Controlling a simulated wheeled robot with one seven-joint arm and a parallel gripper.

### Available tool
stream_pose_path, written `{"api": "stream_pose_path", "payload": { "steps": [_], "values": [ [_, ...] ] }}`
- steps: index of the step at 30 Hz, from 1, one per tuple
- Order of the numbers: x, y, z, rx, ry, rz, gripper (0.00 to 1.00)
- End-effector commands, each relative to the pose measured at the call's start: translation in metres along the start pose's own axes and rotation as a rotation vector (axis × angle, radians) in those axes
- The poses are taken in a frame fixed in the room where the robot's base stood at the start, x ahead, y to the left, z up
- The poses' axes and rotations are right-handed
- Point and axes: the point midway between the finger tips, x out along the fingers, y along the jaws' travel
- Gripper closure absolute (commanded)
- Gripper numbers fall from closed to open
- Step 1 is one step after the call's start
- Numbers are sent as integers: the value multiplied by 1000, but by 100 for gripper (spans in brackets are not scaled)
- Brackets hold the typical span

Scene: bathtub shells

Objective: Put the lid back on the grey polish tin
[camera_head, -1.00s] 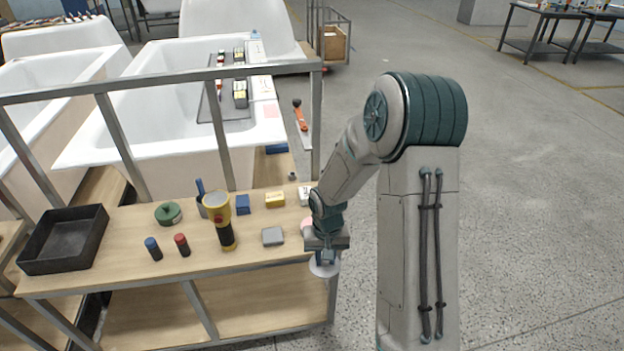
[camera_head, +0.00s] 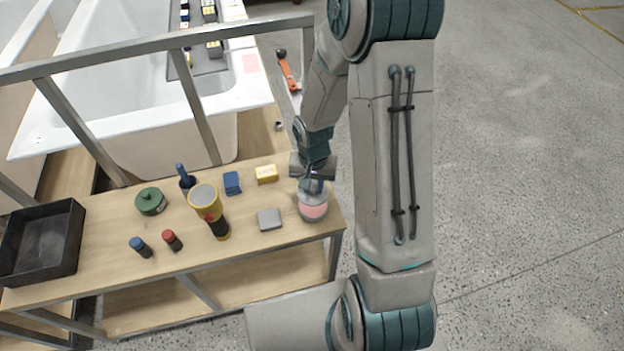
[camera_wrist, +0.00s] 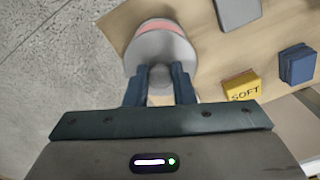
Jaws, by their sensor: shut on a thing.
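The grey polish tin (camera_head: 313,218) stands at the right end of the wooden shelf, its pink contents showing. My gripper (camera_wrist: 160,84) is shut on the small knob of a round grey lid (camera_wrist: 158,52). In the head view the lid (camera_head: 311,194) is over the tin's back part, with pink uncovered in front. In the wrist view a pink strip and the tin's rim (camera_wrist: 161,23) show past the lid's far edge, so the lid is off-centre. I cannot tell whether lid and tin touch.
A grey block (camera_head: 269,219), yellow box (camera_head: 266,174) and blue box (camera_head: 232,183) lie left of the tin. A flashlight (camera_head: 208,208), green tin (camera_head: 150,201) and black tray (camera_head: 42,243) are farther left. A metal rail (camera_head: 150,48) crosses above the shelf's back.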

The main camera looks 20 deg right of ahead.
Motion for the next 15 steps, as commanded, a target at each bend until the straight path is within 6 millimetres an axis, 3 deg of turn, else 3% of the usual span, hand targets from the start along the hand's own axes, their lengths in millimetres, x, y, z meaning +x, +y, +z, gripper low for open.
{"api": "stream_pose_path", "payload": {
  "steps": [15],
  "values": [
    [51, 0, 0, 0, 0, 0, 100]
  ]
}}
